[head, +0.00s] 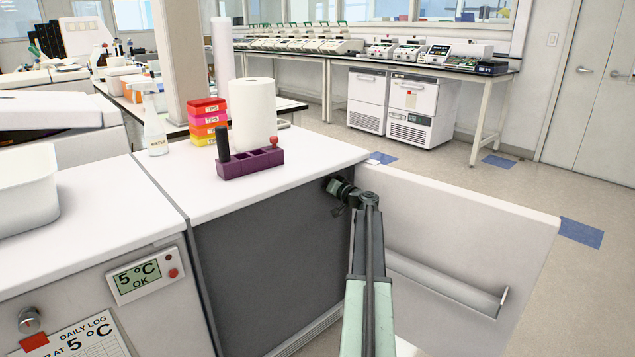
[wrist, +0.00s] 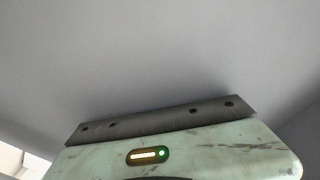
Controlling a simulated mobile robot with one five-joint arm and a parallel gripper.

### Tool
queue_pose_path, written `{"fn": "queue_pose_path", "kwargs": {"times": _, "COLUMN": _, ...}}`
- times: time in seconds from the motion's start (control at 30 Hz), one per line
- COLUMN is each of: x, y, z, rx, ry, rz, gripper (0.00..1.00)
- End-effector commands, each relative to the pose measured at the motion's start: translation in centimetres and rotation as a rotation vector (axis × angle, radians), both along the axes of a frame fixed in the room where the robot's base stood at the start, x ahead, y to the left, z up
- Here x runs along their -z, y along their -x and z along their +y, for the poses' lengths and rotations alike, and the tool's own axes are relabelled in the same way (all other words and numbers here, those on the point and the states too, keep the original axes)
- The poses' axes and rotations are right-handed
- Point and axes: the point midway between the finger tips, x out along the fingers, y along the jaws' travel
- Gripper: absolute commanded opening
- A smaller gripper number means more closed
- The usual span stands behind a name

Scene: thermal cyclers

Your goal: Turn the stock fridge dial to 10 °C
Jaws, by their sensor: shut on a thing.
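The fridge front at the lower left of the head view carries a round metal dial (head: 31,319). I cannot read any dial scale. My gripper (head: 338,188) is far to the right of the dial, by the upper corner of the dark grey front (head: 265,265) of the neighbouring unit. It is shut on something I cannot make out. The wrist view shows a plain grey surface filling most of the picture, with my green gripper body (wrist: 190,150) below it; the fingertips and dial do not show there.
A daily log sheet (head: 88,338) hangs below the display. The counter holds a purple rack (head: 250,163), paper roll (head: 252,112) and tip boxes (head: 207,120). Floor is clear beyond the door.

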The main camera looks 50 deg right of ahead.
Motion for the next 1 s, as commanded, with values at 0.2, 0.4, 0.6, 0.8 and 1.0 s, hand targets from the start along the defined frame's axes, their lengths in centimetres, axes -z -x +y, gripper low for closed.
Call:
{"fn": "queue_pose_path", "kwargs": {"times": 0.2, "x": -0.15, "y": -0.25, "z": -0.14, "rx": 0.001, "ry": -0.091, "rz": -0.01, "gripper": 0.0}}
{"fn": "queue_pose_path", "kwargs": {"times": 0.4, "x": -0.17, "y": -0.26, "z": -0.21, "rx": 0.002, "ry": -0.248, "rz": -0.022, "gripper": 0.0}}
{"fn": "queue_pose_path", "kwargs": {"times": 0.6, "x": -0.18, "y": -0.23, "z": -0.25, "rx": 0.003, "ry": -0.438, "rz": -0.036, "gripper": 0.0}}
{"fn": "queue_pose_path", "kwargs": {"times": 0.8, "x": -0.18, "y": -0.21, "z": -0.3, "rx": 0.004, "ry": -0.627, "rz": -0.048, "gripper": 0.0}}
{"fn": "queue_pose_path", "kwargs": {"times": 1.0, "x": -0.19, "y": -0.19, "z": -0.34, "rx": 0.005, "ry": -0.817, "rz": -0.062, "gripper": 0.0}}
